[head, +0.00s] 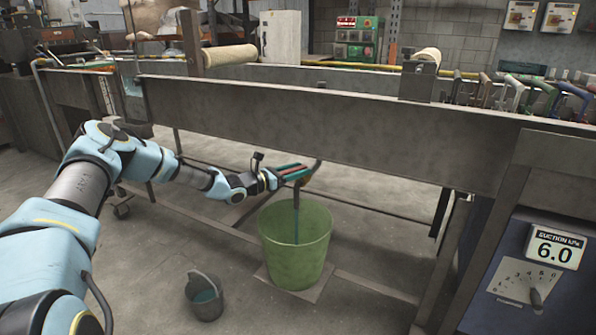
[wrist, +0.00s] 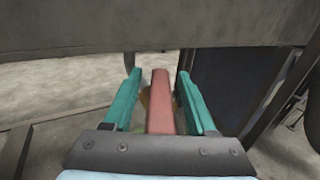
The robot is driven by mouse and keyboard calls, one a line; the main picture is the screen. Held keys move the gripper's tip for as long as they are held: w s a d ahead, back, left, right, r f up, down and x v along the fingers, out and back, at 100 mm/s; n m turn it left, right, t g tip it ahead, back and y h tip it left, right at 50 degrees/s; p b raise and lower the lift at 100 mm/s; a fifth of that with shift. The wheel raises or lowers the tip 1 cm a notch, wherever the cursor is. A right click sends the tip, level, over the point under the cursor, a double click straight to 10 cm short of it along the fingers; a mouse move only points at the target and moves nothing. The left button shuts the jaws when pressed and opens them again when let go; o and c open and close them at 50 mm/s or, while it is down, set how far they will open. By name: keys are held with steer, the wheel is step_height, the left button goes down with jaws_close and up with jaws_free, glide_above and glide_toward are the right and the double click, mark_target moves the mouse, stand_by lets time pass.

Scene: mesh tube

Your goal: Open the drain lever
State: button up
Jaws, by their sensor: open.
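The red drain lever (wrist: 160,100) lies lengthwise between the two teal fingers of my gripper (wrist: 159,75) in the wrist view. A gap shows on each side of it, so the fingers are around it but apart from it. In the head view my gripper (head: 296,172) is open below the long grey trough (head: 330,120), with the red lever (head: 291,172) between its fingers. A brownish curved outlet (head: 314,171) is just beyond the fingertips. The lever's far end and pivot are hard to make out.
A green bin (head: 295,255) stands below my gripper. A thin vertical strip, teal lower down, runs into it; I cannot tell whether it is liquid. A suction panel (head: 535,265) reading 6.0 is at the right.

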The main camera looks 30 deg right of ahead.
steer(key=a, duration=1)
steer(key=shift+s+a, duration=0.35)
steer(key=shift+a, duration=0.05)
